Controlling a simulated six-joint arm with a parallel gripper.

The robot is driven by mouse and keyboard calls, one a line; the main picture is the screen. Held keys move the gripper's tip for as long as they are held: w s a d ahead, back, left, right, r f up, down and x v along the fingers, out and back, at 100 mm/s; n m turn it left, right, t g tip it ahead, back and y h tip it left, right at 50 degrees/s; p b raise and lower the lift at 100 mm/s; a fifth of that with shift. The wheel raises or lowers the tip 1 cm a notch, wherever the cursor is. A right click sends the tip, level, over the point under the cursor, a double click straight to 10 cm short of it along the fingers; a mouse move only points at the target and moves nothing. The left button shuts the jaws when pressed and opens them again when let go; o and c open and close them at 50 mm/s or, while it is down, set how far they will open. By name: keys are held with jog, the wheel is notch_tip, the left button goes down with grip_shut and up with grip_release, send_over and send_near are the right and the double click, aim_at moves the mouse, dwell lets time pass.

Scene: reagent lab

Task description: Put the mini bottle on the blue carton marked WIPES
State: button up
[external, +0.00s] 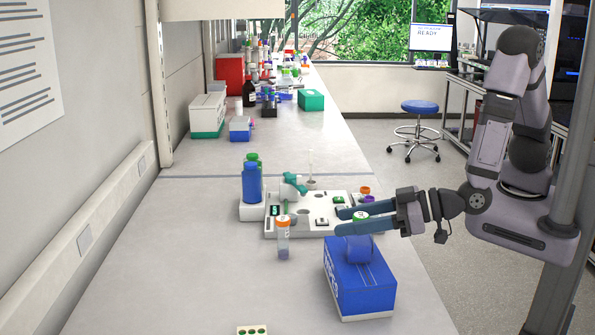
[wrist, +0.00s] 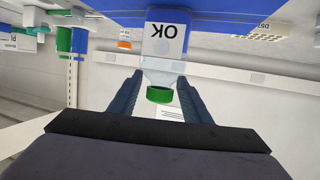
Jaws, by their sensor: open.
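The mini bottle (external: 358,252), clear bluish with a green cap, stands upright on top of the blue carton (external: 365,292), near its back part. In the wrist view, which is upside down, the bottle (wrist: 163,72) shows a white label reading OK, and its base meets the blue carton (wrist: 105,22). My gripper (external: 339,222) is open, its two fingers at the height of the bottle's neck and cap. In the wrist view the fingers (wrist: 160,82) lie on either side of the bottle with gaps, apart from it. The carton's marking is hard to read.
An orange-capped tube (external: 283,240) stands left of the carton. Behind are a white device (external: 300,222) and a blue bottle (external: 251,184). A small rack (external: 252,330) lies at the front edge of the picture. The bench left of the tube is clear.

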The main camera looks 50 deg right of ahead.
jog(key=v, duration=0.2)
jog(key=p+v, duration=0.1)
jog(key=v, duration=0.2)
jog(key=p+v, duration=0.1)
jog(key=v, duration=0.2)
jog(key=shift+r, duration=0.3)
jog(key=p+v, duration=0.1)
jog(key=p, duration=0.5)
jog(key=shift+s+d, duration=0.15)
jog(key=shift+s, duration=0.2)
jog(key=shift+p, duration=0.4)
jog(key=shift+f, duration=0.1)
